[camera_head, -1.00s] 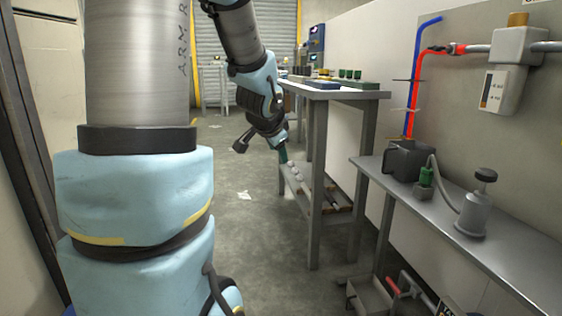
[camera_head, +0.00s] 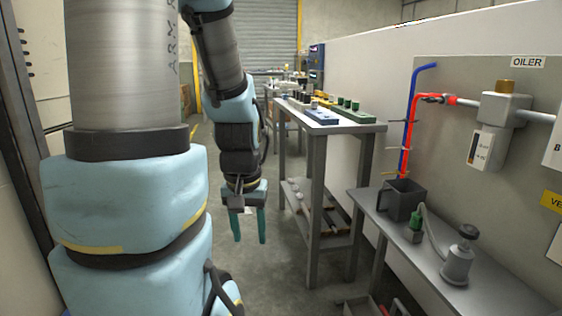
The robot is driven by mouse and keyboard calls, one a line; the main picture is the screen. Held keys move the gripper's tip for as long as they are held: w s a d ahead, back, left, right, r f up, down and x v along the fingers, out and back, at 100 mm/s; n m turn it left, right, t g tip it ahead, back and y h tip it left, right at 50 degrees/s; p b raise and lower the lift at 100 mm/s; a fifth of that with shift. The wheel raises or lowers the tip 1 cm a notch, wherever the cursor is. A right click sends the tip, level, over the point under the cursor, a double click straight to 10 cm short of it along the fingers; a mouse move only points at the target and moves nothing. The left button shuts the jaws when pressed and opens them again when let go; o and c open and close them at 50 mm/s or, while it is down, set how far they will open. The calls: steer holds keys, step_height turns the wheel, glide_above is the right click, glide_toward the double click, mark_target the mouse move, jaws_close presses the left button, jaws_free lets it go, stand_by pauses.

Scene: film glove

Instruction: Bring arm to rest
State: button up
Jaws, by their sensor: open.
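My arm, with light blue covers and a grey metal tube, fills the left of the view. Its far part hangs down in the aisle. My gripper (camera_head: 249,240) points down at the end of the arm, with two green fingers spread apart and nothing between them. It hangs over the open floor, to the left of the tall grey workbench (camera_head: 317,190), and is apart from it.
The tall workbench carries several small parts on top and several items on its lower shelf (camera_head: 325,250). At the right, a low metal bench (camera_head: 440,255) holds a dark container (camera_head: 401,203), a green bottle (camera_head: 416,226) and a grey pump can (camera_head: 458,262). Red and blue pipes run up the wall.

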step_height(320, 180, up, 26)
steer(key=p, duration=2.3)
steer(key=shift+f, duration=0.2)
